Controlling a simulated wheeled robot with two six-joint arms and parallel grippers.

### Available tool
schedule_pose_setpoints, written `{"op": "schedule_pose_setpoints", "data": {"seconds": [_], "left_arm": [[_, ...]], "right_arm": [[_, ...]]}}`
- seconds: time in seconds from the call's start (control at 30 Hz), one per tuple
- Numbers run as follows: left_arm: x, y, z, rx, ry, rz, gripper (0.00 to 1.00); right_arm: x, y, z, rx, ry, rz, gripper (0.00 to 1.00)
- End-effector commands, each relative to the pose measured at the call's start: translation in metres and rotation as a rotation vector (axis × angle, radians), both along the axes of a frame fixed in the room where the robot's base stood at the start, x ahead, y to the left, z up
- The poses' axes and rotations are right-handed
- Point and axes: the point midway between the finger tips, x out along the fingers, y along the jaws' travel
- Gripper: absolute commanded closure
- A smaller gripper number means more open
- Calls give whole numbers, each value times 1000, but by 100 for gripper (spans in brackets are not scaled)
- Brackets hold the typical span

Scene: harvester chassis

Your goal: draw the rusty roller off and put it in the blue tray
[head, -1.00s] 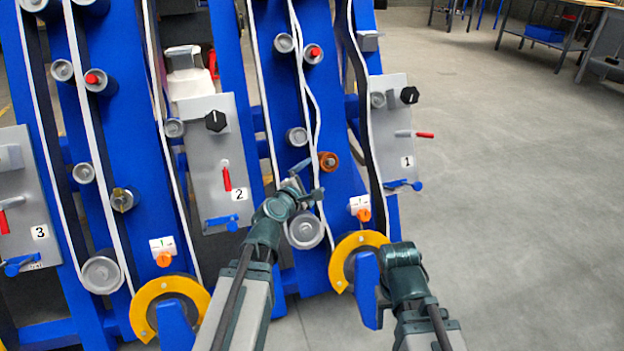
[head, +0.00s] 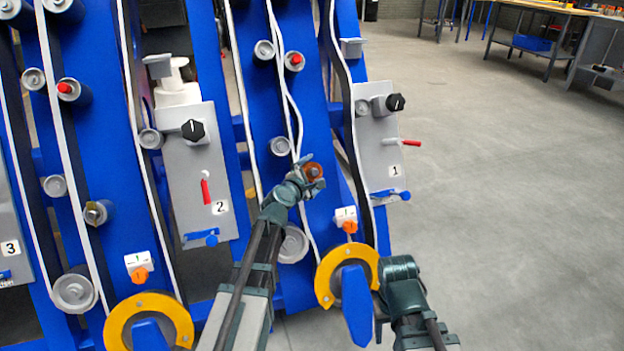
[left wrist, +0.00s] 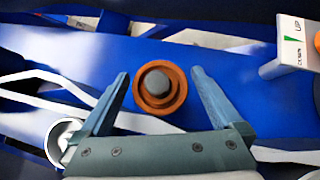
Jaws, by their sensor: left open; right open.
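The rusty roller (head: 314,171) is an orange-brown ring with a grey hub on the blue panel of unit 1. In the left wrist view the roller (left wrist: 160,88) sits between the spread fingertips, with a gap on each side. My left gripper (head: 308,172) is open around it; the gripper also shows in the left wrist view (left wrist: 160,82). My right arm is at the lower right in the head view, and its fingertips are hard to make out. A blue tray (head: 531,43) appears on the shelf of a far workbench.
White belts run down the blue panels beside the roller. A white switch block (head: 345,214) with an orange knob and a yellow ring guard (head: 330,262) stand below right. A grey plate numbered 1 (head: 378,150) is to the right. The floor to the right is clear.

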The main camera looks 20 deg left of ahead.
Motion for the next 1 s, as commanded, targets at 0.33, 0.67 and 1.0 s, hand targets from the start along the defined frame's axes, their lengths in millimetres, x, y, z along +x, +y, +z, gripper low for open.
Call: {"op": "schedule_pose_setpoints", "data": {"seconds": [0.33,0.67,1.0], "left_arm": [[3,0,-1,0,0,0,5],[3,0,-1,0,0,0,65],[3,0,0,0,-1,1,100]], "right_arm": [[0,0,-1,0,0,0,44],[0,0,-1,0,0,0,44],[0,0,-1,0,0,0,44]]}}
